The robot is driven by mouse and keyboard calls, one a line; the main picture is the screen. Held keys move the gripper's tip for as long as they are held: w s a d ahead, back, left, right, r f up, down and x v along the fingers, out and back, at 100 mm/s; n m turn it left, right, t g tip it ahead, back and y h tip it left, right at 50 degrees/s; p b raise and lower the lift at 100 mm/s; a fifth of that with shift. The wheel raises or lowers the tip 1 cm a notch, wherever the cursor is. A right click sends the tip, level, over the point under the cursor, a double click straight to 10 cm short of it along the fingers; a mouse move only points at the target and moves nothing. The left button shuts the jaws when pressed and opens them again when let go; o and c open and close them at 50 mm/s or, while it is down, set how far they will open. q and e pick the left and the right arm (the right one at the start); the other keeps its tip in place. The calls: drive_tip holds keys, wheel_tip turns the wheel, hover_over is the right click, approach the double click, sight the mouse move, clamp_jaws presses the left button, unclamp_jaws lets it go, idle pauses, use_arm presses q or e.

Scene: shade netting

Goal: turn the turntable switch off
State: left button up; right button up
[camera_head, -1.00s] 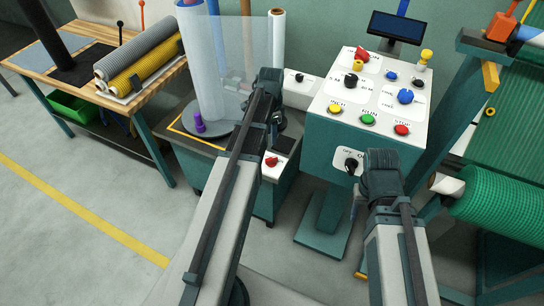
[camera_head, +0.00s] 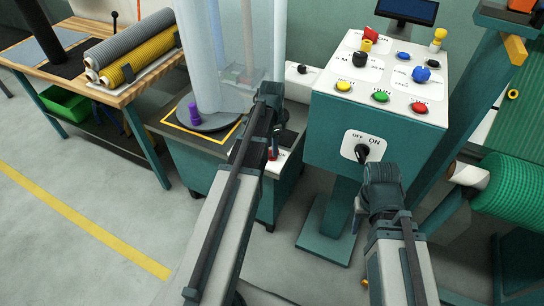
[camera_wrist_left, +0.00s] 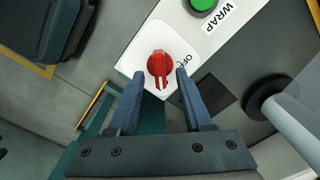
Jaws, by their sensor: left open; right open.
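The turntable switch is a red rotary knob (camera_wrist_left: 160,64) on a white plate marked OFF in the left wrist view. In the head view the red knob (camera_head: 272,156) shows partly, low on the front of the turntable cabinet. My left gripper (camera_wrist_left: 157,82) is open, its two fingers on either side of the knob's lower part in the picture; I cannot tell whether they touch it. In the head view my left gripper (camera_head: 272,135) is over the cabinet front. My right gripper (camera_head: 376,172) is near the control console, its fingers mostly hidden.
The console (camera_head: 375,95) bears several buttons and a black OFF/ON switch (camera_head: 362,152) near my right gripper. The turntable (camera_head: 207,120) carries a tall clear roll. A green WRAP button (camera_wrist_left: 202,5) is near the red knob. A green net roll (camera_head: 510,185) lies right.

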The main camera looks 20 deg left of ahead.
use_arm(q)
wheel_tip(320, 180, down, 2)
drive_tip(key=shift+b, duration=0.55)
drive_tip(key=shift+c, duration=0.2)
clamp_jaws()
